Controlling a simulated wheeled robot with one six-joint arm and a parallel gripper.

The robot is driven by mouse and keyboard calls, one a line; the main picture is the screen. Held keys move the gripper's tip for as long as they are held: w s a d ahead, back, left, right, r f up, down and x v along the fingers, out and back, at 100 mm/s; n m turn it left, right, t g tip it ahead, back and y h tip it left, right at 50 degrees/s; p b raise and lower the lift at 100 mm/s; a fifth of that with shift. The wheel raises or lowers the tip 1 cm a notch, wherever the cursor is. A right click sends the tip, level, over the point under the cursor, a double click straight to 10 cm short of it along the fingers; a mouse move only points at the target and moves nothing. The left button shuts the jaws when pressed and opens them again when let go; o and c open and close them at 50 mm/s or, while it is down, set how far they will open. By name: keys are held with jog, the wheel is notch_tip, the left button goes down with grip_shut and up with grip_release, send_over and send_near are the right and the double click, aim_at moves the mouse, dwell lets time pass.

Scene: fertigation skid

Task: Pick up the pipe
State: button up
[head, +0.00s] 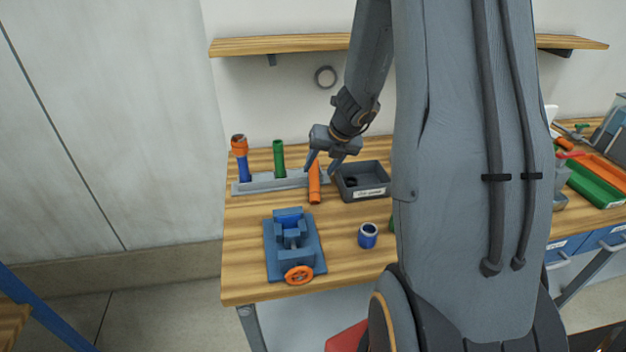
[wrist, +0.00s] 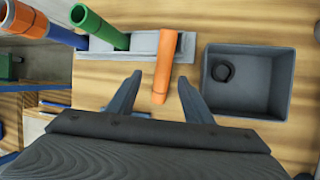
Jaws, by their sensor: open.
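An orange pipe (head: 314,188) is at the right end of a grey rack (head: 262,183) on the workbench. In the wrist view the orange pipe (wrist: 165,65) lies across the rack's edge, one end over the wood; I cannot tell if it is seated. A green pipe (head: 279,158) and a blue pipe with an orange top (head: 241,160) stand upright in the rack. My gripper (head: 321,168) is open above the bench. In the wrist view its fingers (wrist: 160,82) are on either side of the orange pipe, with gaps showing and nothing held.
A grey bin (head: 362,194) with a dark ring inside stands close right of the rack. A blue vise (head: 291,245) with an orange handwheel and a blue fitting (head: 368,236) are nearer. A shelf (head: 285,44) hangs above.

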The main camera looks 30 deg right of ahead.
aim_at(315, 178)
jog(key=x, duration=0.6)
jog(key=shift+d+f, duration=0.2)
jog(key=shift+d, duration=0.05)
jog(key=shift+s, duration=0.1)
grip_shut()
jog(key=shift+r, duration=0.15)
notch_tip(315, 178, up, 10)
jog(key=p, duration=0.2)
